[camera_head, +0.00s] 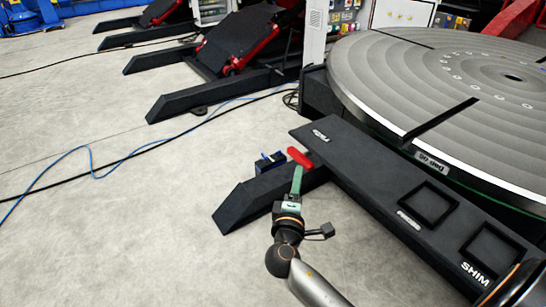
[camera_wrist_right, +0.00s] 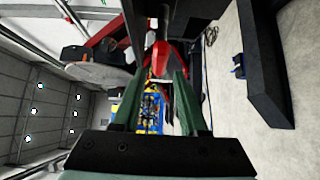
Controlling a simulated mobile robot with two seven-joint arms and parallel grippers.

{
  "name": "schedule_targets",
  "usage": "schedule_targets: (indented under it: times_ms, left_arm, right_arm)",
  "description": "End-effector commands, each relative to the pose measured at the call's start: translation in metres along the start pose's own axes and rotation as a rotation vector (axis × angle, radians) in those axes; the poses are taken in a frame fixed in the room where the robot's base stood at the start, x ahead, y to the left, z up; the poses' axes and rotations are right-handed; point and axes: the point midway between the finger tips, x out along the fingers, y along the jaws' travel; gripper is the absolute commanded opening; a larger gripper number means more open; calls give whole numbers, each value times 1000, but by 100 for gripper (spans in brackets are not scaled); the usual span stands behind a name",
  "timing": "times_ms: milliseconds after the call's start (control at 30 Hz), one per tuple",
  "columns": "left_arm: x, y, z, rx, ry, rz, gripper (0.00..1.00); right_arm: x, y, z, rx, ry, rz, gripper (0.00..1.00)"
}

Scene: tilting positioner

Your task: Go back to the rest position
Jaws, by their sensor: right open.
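My right gripper (camera_head: 297,172) is open, with green fingers, in the lower middle of the head view. It is above a black sloped leg of the positioner. A red rounded piece (camera_head: 299,157) shows just beyond the fingertips; I cannot tell whether they touch. In the right wrist view, the two green fingers (camera_wrist_right: 155,85) stand apart with no object clearly held between them. My left gripper is not in view.
A large round grey turntable (camera_head: 440,80) fills the upper right. A black shelf marked SHIM (camera_head: 380,190), with square recesses, runs along its front. A small blue item (camera_head: 268,161) is by the black leg. Cables (camera_head: 95,175) cross the open floor at left.

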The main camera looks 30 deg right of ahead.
Motion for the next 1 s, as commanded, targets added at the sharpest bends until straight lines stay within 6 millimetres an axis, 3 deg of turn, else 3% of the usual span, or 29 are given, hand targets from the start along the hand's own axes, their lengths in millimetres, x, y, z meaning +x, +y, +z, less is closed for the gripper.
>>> schedule_targets:
  times_ms: [233, 367, 533, 700, 833, 1000]
  left_arm:
    - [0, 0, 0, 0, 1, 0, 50]
    - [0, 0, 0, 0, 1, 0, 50]
    - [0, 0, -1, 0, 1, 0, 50]
    - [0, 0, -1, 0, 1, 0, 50]
    - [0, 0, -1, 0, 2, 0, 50]
    - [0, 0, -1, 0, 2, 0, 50]
  right_arm:
    - [-2, -8, 0, 12, 12, -25, 42]
    - [-19, -47, -2, 87, 75, -163, 42]
    - [-75, -124, -9, 306, 192, -489, 42]
    - [-151, -176, -14, 582, 248, -817, 42]
    - [-204, -193, -15, 797, 245, -1027, 42]
    - [-263, -196, -14, 1069, 190, -1250, 42]
